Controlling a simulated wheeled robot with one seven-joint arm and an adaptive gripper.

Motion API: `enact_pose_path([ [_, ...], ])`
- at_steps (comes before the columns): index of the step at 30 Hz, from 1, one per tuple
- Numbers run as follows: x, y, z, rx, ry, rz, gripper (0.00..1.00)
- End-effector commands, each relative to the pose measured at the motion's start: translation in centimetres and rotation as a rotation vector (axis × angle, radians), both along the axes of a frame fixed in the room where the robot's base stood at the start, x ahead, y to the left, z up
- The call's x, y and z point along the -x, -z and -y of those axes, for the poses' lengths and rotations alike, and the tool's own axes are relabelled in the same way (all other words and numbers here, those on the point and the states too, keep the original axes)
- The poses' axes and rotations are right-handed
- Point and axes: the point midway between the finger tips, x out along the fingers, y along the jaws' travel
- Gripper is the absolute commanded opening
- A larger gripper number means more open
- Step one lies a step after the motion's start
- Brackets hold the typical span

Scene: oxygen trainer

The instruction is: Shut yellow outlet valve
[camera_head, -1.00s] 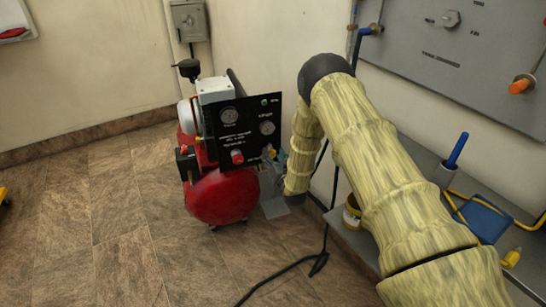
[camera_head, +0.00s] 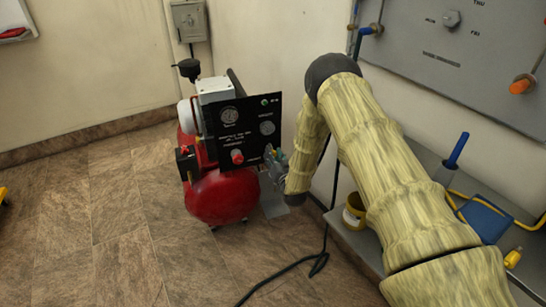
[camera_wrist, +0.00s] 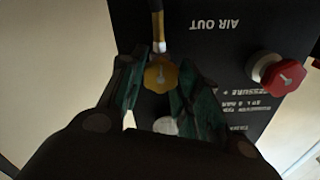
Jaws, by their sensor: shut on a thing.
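The yellow outlet valve (camera_wrist: 161,74) is a lobed knob below the "AIR OUT" label on the black panel (camera_head: 240,131) of the compressor. In the wrist view my gripper (camera_wrist: 158,78) has its dark green fingers on either side of the knob, shut on it. The knob cannot be made out clearly there.
The red compressor tank (camera_head: 222,197) stands on the tiled floor. A red knob (camera_head: 237,157) is also on the panel and shows in the wrist view (camera_wrist: 283,76). A grey bench (camera_head: 350,232) and wall panel (camera_head: 440,45) are at right. A black cable (camera_head: 290,272) crosses the floor.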

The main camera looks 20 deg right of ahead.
Motion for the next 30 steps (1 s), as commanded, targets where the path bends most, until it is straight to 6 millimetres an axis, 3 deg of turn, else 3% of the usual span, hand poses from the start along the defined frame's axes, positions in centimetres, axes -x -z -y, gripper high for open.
enact_pose_path([
  [21, 0.03, 0.31, 0.40, -0.612, 0.005, -0.020, 0.09],
  [30, 0.03, 0.29, 0.37, -0.792, 0.004, -0.026, 0.09],
])
